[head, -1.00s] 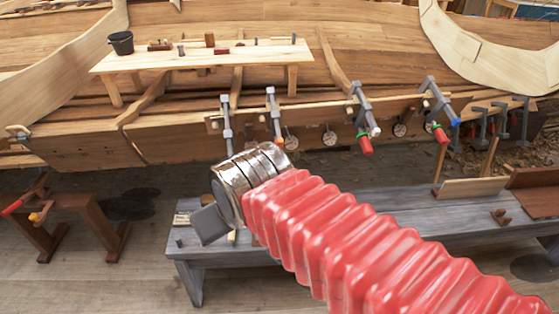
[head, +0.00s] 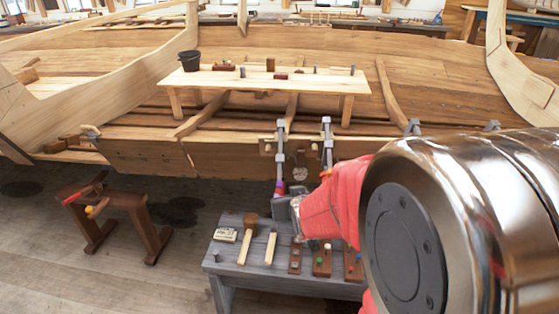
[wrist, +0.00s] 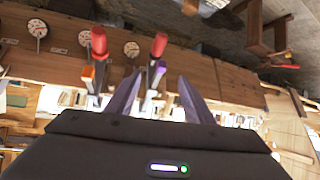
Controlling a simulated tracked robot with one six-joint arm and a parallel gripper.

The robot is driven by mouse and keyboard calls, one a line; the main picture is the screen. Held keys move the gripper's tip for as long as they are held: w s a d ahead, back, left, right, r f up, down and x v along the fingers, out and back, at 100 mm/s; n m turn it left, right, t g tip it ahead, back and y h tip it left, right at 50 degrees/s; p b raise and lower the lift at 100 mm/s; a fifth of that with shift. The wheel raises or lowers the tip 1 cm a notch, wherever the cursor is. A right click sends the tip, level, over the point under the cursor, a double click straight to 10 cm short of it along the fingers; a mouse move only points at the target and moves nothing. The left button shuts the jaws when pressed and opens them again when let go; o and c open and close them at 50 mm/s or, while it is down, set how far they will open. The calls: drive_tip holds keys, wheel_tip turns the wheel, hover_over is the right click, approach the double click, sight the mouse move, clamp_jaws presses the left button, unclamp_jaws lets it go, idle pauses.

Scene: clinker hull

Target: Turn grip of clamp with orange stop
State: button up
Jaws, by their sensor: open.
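The clamp with the orange stop (wrist: 88,73) hangs on the hull plank, on the left in the wrist view, with a red grip (wrist: 98,42). In the head view its grey bar (head: 327,145) stands right of another clamp, its lower end partly hidden by my arm. That neighbouring clamp has a purple stop (wrist: 160,70) and a red grip (wrist: 159,44); its bar also shows in the head view (head: 280,155). My gripper (wrist: 159,75) is open and empty. Its fingers appear either side of the purple-stop clamp in the wrist view; contact cannot be told.
A plank table (head: 270,80) with a black bucket (head: 189,61) is above the clamps. A brown sawhorse (head: 130,207) stands left. More clamps (head: 413,127) are partly behind my arm.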

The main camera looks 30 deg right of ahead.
drive_tip(key=s+d+f+m+t+h, duration=0.4)
drive_tip(key=d+f+t, duration=0.1)
drive_tip(key=d+f, duration=0.7)
drive_tip(key=shift+d, duration=0.9)
